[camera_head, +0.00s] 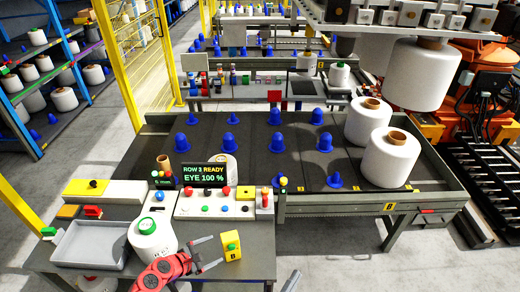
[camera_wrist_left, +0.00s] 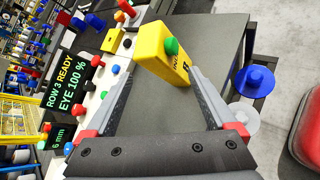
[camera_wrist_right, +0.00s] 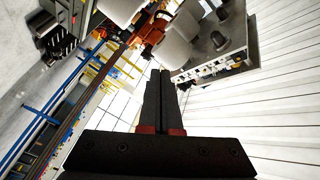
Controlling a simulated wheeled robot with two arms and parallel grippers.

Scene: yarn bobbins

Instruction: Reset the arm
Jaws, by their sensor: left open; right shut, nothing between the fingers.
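My left gripper (camera_head: 217,249) is open at the end of its red arm, over the front right of the control table (camera_head: 258,266). Its fingers point at the yellow box with a green button (camera_head: 231,246). In the left wrist view the yellow box (camera_wrist_left: 170,58) shows just past and between the open fingertips (camera_wrist_left: 161,72); nothing is gripped, and I cannot tell if a finger touches it. My right gripper (camera_wrist_right: 160,73) is shut and empty, with free space around its fingertips in the right wrist view. In the head view only a grey tip shows at the bottom edge.
A grey tray (camera_head: 92,245) and a white bobbin with a green top (camera_head: 152,238) stand left of my left gripper. A button panel (camera_head: 215,203) and a display (camera_head: 204,174) are behind it. Blue cones and large white bobbins (camera_head: 390,157) stand on the conveyor table beyond.

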